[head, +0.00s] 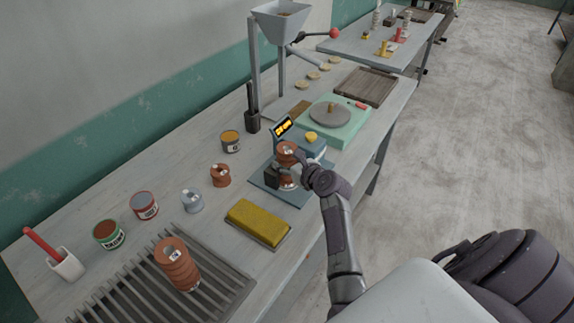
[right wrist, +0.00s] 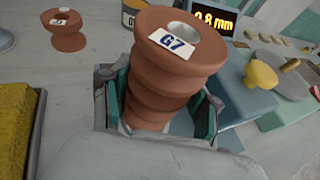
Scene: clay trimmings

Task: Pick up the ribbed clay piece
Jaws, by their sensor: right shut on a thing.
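A ribbed brown clay piece (head: 287,152) with a white label stands upright in my right gripper (head: 287,173), over the blue-grey plate of the gauge. In the right wrist view the ribbed clay piece (right wrist: 165,75) fills the middle, its label reads G7, and its top has a pale round centre. My right gripper's fingers (right wrist: 158,108) are shut on its sides. I cannot tell whether its base touches the plate. Another ribbed brown piece (head: 177,265) stands on the slatted rack at front left. My left gripper is not in view.
A short brown spool (head: 220,175), a grey spool (head: 192,201), several cans, and a yellow sponge (head: 258,222) in a tray stand to the left. The bench's right edge borders open floor.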

